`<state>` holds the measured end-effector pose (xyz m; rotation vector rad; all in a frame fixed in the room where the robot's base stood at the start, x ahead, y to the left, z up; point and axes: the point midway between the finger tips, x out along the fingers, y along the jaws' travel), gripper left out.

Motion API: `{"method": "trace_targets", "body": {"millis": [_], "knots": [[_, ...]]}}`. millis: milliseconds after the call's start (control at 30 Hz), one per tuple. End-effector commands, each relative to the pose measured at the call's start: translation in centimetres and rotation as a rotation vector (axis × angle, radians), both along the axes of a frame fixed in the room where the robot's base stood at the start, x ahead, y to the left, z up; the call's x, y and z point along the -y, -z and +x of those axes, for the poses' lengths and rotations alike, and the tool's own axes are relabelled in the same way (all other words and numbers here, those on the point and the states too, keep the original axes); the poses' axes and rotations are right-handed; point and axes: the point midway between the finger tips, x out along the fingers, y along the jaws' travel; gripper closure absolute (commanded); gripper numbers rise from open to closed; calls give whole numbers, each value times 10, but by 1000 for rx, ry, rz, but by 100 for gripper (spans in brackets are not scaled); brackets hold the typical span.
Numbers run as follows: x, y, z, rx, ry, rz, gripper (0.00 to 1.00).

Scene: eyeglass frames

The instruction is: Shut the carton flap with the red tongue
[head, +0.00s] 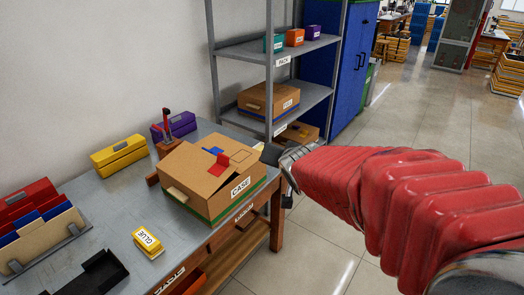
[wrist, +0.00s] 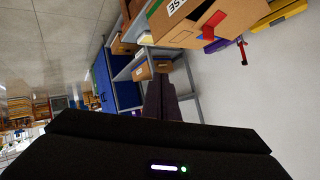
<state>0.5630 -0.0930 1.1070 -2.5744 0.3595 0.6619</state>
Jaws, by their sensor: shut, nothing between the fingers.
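A cardboard carton labelled CASE (head: 196,190) stands on the grey workbench, with a green band along its base. I cannot tell exactly how far the red-tongued flap is raised. In the wrist view the carton (wrist: 178,28) and red tongue (wrist: 214,26) show at the top, upper right of my gripper (wrist: 160,88). My gripper (head: 273,156) is shut and empty, just right of the carton, apart from it, partly hidden by my arm.
A yellow GLUE box (head: 148,242), a black tray (head: 92,278) and a file rack (head: 45,240) occupy the bench's left side. Yellow (head: 118,155) and purple (head: 174,126) boxes stand behind. A metal shelf (head: 243,50) rises behind the bench; open floor lies right.

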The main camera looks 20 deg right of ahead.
Motion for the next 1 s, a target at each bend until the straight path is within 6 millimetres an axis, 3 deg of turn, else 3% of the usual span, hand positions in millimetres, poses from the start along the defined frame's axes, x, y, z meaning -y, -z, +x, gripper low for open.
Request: {"method": "trace_targets", "body": {"millis": [267, 700, 833, 1000], "knots": [[-19, -5, -80, -185, -55, -135, 100], [-74, 14, -221, -485, -338, -245, 100], [-87, 19, -250, -536, -425, -259, 100], [-93, 23, -265, -562, -471, -263, 100]]}}
